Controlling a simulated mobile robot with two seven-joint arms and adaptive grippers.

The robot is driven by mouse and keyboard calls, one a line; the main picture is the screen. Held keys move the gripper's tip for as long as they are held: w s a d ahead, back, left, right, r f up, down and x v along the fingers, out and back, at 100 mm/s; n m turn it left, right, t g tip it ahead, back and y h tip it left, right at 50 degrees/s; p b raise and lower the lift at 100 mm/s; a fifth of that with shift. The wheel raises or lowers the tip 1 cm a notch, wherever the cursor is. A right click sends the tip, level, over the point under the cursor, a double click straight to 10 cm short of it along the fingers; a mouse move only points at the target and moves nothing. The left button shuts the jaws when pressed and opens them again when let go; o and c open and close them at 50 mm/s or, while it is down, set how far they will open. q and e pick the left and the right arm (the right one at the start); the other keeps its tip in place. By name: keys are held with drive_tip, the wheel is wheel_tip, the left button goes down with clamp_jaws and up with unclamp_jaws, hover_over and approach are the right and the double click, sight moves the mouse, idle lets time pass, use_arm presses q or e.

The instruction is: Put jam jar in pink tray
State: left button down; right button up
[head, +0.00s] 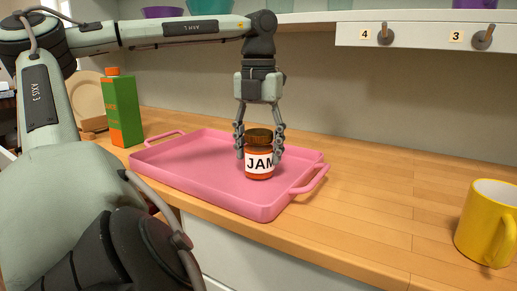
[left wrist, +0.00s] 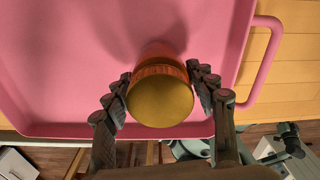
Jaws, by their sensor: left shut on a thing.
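The jam jar (head: 259,166) is orange-red with a dark lid and a white "JAM" label. It is upright, over the inside of the pink tray (head: 190,163), toward its right part. I cannot tell whether its base touches the tray floor. My left gripper (head: 259,151) points down from above, shut on the jar with one finger on each side. In the left wrist view the jar's golden lid (left wrist: 160,101) sits between the fingers, with the pink tray (left wrist: 70,60) beneath. My right gripper is not in view.
A green and orange carton (head: 122,110) stands behind the tray's left end. A yellow mug (head: 486,225) stands at the right on the wooden counter (head: 390,190). Hooks numbered 4 and 3 hang under a shelf (head: 420,36) above. The counter between tray and mug is clear.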

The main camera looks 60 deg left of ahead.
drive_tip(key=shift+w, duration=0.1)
use_arm(q)
drive_tip(key=shift+f, duration=0.1)
drive_tip(key=c, duration=0.5)
unclamp_jaws()
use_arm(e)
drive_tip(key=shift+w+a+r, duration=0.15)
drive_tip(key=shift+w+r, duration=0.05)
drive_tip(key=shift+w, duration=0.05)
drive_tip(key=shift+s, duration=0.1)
use_arm(q)
drive_tip(key=shift+r, duration=0.3)
wheel_tip(320, 180, up, 12)
drive_tip(key=shift+f+p, duration=0.15)
drive_tip(key=shift+p, duration=0.75)
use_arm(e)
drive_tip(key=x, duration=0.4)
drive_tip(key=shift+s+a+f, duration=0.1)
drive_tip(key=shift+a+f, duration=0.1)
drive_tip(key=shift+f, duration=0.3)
